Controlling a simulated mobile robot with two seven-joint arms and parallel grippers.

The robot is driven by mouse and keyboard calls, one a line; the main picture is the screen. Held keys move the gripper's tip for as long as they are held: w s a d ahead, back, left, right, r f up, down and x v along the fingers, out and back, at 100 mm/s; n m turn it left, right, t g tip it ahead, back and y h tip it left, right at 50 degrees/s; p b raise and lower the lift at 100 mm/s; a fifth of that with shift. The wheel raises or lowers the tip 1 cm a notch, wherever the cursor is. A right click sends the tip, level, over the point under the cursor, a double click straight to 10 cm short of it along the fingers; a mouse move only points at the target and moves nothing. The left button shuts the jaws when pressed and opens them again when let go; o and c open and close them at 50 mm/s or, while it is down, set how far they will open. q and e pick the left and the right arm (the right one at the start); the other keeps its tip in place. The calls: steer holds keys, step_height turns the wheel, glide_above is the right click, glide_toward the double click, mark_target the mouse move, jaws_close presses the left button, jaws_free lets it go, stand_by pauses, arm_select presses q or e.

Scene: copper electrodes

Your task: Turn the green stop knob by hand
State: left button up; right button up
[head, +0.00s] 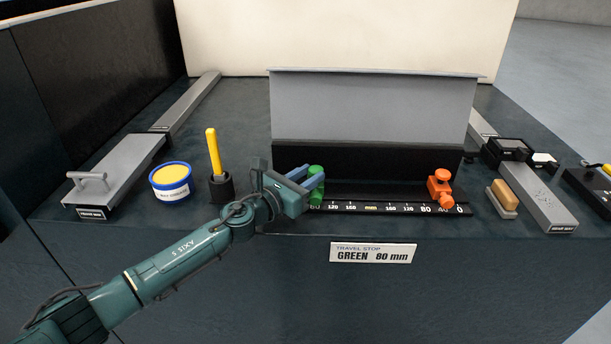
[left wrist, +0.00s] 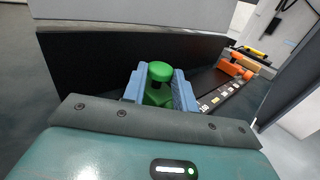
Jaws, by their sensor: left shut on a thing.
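The green stop knob (head: 316,170) sits at the left end of the numbered scale rail (head: 385,208). In the left wrist view the green knob (left wrist: 160,72) stands upright on its green block, between the two blue fingers. My left gripper (head: 316,181) is shut on the green stop, with a finger on each side; the fingers hide part of its block. It also shows in the left wrist view (left wrist: 160,92). An orange stop (head: 439,187) sits near the right end of the rail. A sign (head: 373,253) below reads "TRAVEL STOP GREEN 80 mm". My right gripper is out of view.
A grey upright panel (head: 375,105) stands behind the rail. To the left are a yellow-topped tub (head: 171,181), a black cup (head: 221,188) with a yellow handle, and a grey block with a handle (head: 115,172). A tan-topped brush (head: 504,196) lies to the right.

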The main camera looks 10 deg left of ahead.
arm_select(q)
steer(key=o, duration=0.9)
steer(key=shift+p+v, duration=0.65)
steer(key=shift+v, duration=2.35)
steer(key=shift+c, duration=0.4)
